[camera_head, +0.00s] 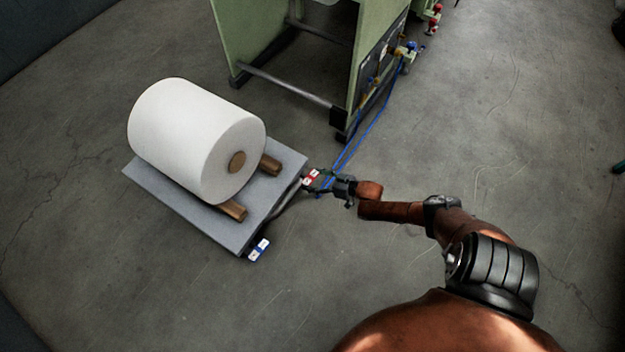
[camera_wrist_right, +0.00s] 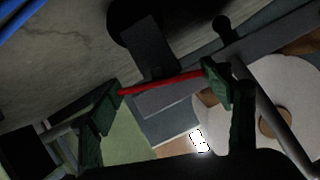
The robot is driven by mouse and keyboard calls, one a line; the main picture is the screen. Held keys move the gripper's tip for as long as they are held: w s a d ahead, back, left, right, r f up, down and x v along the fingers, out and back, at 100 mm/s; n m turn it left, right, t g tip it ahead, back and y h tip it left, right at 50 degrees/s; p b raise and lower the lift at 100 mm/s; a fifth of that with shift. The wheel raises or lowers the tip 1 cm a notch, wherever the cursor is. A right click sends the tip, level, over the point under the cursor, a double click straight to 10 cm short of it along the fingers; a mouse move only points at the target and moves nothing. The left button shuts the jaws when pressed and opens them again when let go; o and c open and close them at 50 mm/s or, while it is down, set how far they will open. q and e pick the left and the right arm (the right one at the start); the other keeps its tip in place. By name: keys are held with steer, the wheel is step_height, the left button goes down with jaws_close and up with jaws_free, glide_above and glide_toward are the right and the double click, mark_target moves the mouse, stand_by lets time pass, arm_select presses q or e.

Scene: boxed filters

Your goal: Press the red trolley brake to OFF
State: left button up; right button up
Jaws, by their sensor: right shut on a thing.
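The red trolley brake (camera_head: 311,175) is a small red pedal with white marks at the right corner of the grey trolley (camera_head: 200,217). My right gripper (camera_head: 324,183) reaches it from the right. In the right wrist view, the brake shows as a thin red edge (camera_wrist_right: 160,84) spanning the gap between the green fingertips of my right gripper (camera_wrist_right: 162,90), which is shut on it. The marks on the pedal are too small to read. My left gripper is not in view.
A large white roll (camera_head: 185,135) lies on wooden bars on the trolley. A blue pedal (camera_head: 259,250) with white marks sits at the trolley's near corner. A green machine frame (camera_head: 232,45) stands behind, with blue hoses (camera_head: 365,133) on the floor.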

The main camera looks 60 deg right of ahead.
steer(key=o, duration=1.2)
steer(key=shift+c, duration=0.2)
steer(key=shift+s, duration=0.1)
steer(key=v, duration=1.1)
steer(key=shift+s+r, duration=0.15)
steer(key=shift+s, duration=0.2)
steer(key=shift+d, duration=0.1)
